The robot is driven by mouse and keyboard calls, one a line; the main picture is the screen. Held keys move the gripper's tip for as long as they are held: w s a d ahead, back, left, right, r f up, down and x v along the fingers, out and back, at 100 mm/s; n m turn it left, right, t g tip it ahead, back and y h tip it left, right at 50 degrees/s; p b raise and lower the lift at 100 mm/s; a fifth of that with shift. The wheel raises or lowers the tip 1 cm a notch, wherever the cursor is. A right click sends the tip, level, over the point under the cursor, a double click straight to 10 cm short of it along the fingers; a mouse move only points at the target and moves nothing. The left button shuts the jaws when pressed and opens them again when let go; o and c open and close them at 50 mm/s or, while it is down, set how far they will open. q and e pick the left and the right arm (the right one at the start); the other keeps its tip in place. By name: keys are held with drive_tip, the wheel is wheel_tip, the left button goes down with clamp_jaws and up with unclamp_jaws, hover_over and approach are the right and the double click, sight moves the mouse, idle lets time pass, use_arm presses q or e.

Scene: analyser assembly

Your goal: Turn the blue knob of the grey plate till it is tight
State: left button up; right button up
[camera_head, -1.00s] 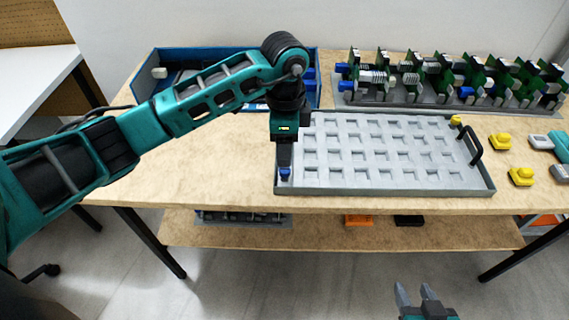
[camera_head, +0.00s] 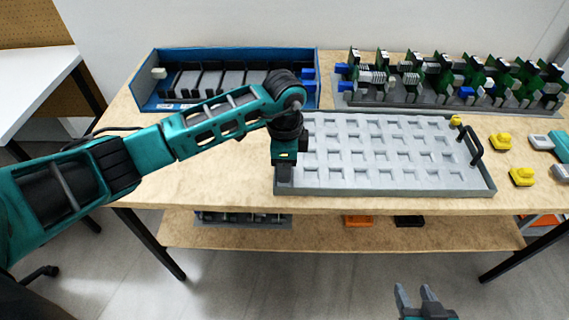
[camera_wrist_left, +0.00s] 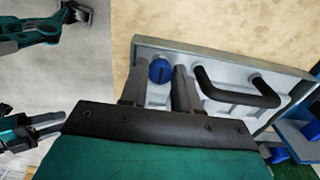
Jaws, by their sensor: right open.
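The grey plate (camera_head: 385,190) with rows of square pockets lies on the wooden table. In the left wrist view its near corner (camera_wrist_left: 200,50) shows. The blue knob (camera_wrist_left: 161,70), round with a dark slot, sits at that corner. My left gripper (camera_head: 284,185) points down at the plate's front left corner and hides the knob in the head view. In the left wrist view its fingers (camera_wrist_left: 161,78) stand on either side of the knob, close to it; I cannot tell whether they press on it. My right gripper (camera_head: 417,290) is open and empty, in front of the table.
A black handle (camera_wrist_left: 237,92) stands beside the left fingers; another (camera_head: 475,145) is at the plate's right end. A blue tray (camera_head: 150,95) and a rack of green boards (camera_head: 420,103) stand behind. Yellow parts (camera_head: 521,177) lie right. The table left of the plate is clear.

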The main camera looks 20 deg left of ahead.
use_arm(q)
clamp_jaws()
drive_tip(key=shift+m, duration=0.3)
